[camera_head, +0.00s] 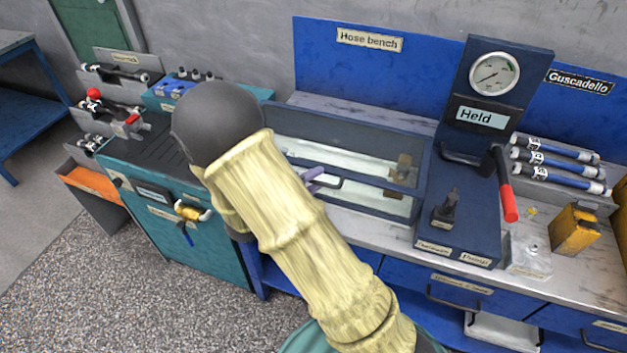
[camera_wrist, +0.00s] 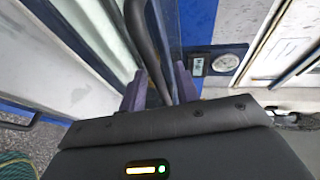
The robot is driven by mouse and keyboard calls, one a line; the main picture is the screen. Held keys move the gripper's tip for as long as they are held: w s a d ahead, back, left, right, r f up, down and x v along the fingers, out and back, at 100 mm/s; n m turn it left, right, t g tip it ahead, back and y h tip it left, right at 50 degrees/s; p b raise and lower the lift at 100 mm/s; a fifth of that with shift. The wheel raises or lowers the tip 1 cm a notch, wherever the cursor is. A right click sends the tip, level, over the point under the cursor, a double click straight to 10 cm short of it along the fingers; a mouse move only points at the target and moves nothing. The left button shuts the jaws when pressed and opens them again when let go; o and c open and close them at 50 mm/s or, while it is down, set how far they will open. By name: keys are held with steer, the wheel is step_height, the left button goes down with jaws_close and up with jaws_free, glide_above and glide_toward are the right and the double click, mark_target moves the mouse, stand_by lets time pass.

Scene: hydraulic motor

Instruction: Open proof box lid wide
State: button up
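The proof box (camera_head: 425,185) is a long, dark-framed box with clear panes on the hose bench, and a pale interior shows through it. A brown block shows inside near its right end. My gripper (camera_head: 316,180) is at the box's front, left of its middle, with a purple finger beside a handle. In the wrist view, the two purple fingers of my gripper (camera_wrist: 158,92) stand either side of a dark curved bar handle (camera_wrist: 146,42). Whether they press on it is unclear. My arm hides the box's front left part. I cannot tell whether the lid is raised.
A gauge stand (camera_head: 505,90) marked "Held" and a red-handled lever (camera_head: 506,195) stand right of the box. Blue-banded cylinders (camera_head: 555,165) and a yellow block (camera_head: 575,228) lie further right. A teal cabinet (camera_head: 215,250) stands left. The floor in front is clear.

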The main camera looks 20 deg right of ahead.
jaws_close()
steer(key=shift+r+p, duration=0.2)
steer(key=shift+p, duration=0.1)
